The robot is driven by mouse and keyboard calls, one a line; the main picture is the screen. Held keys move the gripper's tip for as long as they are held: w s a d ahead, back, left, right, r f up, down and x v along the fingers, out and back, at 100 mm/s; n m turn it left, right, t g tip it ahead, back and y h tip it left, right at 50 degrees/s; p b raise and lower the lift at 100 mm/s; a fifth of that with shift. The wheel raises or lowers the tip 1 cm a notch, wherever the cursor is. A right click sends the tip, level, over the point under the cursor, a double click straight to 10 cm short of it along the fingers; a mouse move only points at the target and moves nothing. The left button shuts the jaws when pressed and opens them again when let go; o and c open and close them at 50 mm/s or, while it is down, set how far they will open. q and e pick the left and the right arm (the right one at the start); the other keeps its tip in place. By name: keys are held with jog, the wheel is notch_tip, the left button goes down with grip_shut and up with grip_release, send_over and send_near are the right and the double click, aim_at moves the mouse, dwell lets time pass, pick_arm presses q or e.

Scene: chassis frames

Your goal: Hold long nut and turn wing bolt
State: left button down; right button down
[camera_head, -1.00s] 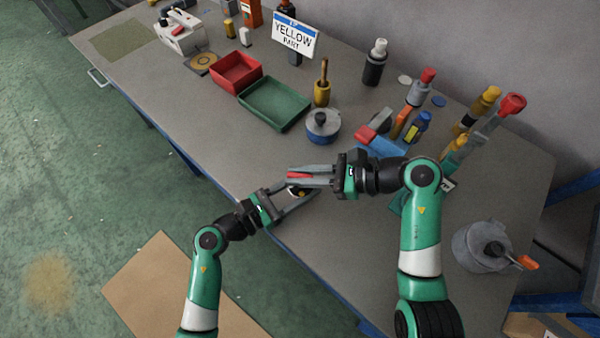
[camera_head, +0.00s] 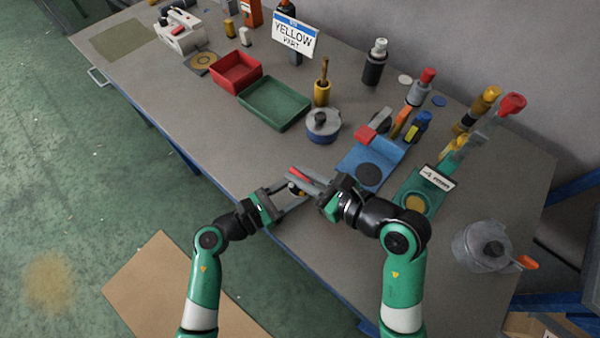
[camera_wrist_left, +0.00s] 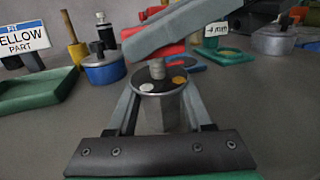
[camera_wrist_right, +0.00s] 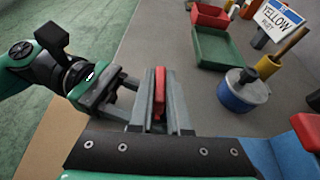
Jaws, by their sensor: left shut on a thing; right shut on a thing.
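My left gripper (camera_wrist_left: 163,112) is shut on the long nut (camera_wrist_left: 162,110), a grey upright body whose top face carries a pale spot and a yellow spot. The wing bolt (camera_wrist_left: 157,68) is above it in the left wrist view, its threaded shank reaching down to the nut's top; how deep it sits cannot be told. My right gripper (camera_wrist_right: 159,105) is shut on the bolt's red wing (camera_wrist_right: 159,92), which shows between its fingers. In the head view, my right gripper (camera_head: 303,177) lies just above my left gripper (camera_head: 296,193), near the table's front edge.
Behind the grippers stand a blue-grey pot (camera_head: 323,128), a green tray (camera_head: 262,107) and a red tray (camera_head: 237,67). A blue fixture (camera_head: 350,163) and a green stand (camera_head: 428,203) are to the right. A grey pot (camera_head: 466,245) stands farther right.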

jog(key=c, duration=0.9)
grip_release()
jog(key=shift+o, duration=0.2)
jog(key=v, duration=1.2)
pick_arm(q)
jog(key=shift+c, duration=1.1)
grip_release()
jog(key=shift+a, duration=0.15)
